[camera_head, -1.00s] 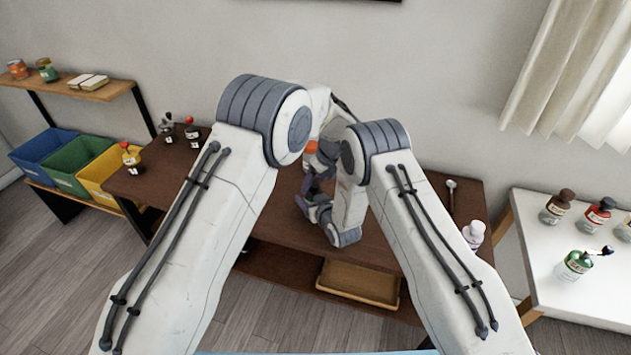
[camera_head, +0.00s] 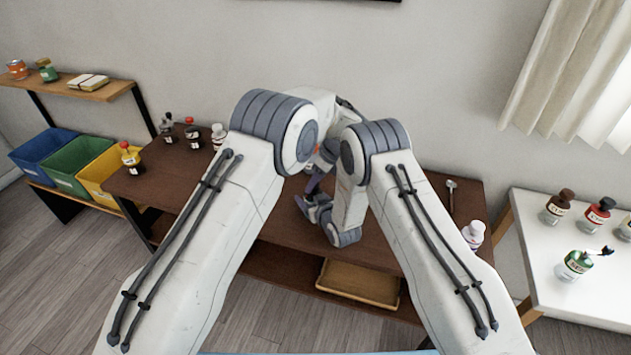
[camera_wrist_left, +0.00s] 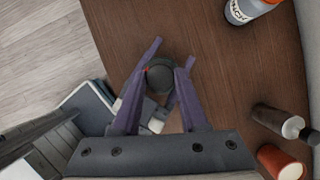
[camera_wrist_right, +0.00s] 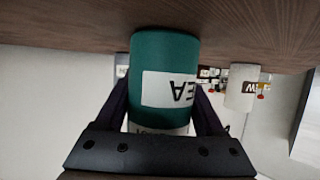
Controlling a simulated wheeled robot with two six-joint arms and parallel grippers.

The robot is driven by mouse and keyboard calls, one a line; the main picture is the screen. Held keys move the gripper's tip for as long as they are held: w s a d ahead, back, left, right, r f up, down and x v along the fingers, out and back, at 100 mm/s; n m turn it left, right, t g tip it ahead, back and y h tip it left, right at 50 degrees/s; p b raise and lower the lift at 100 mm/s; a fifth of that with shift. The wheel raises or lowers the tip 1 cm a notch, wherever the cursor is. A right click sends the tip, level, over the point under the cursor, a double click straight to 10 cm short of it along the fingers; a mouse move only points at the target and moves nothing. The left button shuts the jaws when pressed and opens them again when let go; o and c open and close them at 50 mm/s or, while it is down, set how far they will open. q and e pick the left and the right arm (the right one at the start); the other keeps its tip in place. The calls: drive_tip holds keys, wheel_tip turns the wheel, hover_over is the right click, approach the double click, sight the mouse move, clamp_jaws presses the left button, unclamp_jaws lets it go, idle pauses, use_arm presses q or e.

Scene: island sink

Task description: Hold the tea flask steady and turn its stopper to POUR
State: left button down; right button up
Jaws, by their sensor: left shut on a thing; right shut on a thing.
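The teal tea flask (camera_wrist_right: 165,60) stands in the right wrist view, upside down in that picture, with a white label whose letters read TEA. My right gripper (camera_wrist_right: 163,100) is shut around its body, one finger on each side. The flask's dark round stopper (camera_wrist_left: 160,80) is seen from above in the left wrist view, with a small red mark at its left edge. My left gripper (camera_wrist_left: 168,70) is shut on the stopper; its purple fingers also show in the head view (camera_head: 316,186). My arms hide the flask in the head view. I cannot read the stopper's setting.
A white canister (camera_wrist_right: 243,87) stands near the flask. A tan tray (camera_head: 358,283) lies on the lower shelf.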

use_arm(q)
drive_tip(key=shift+c, duration=2)
unclamp_jaws()
drive_tip(key=v, duration=1.2)
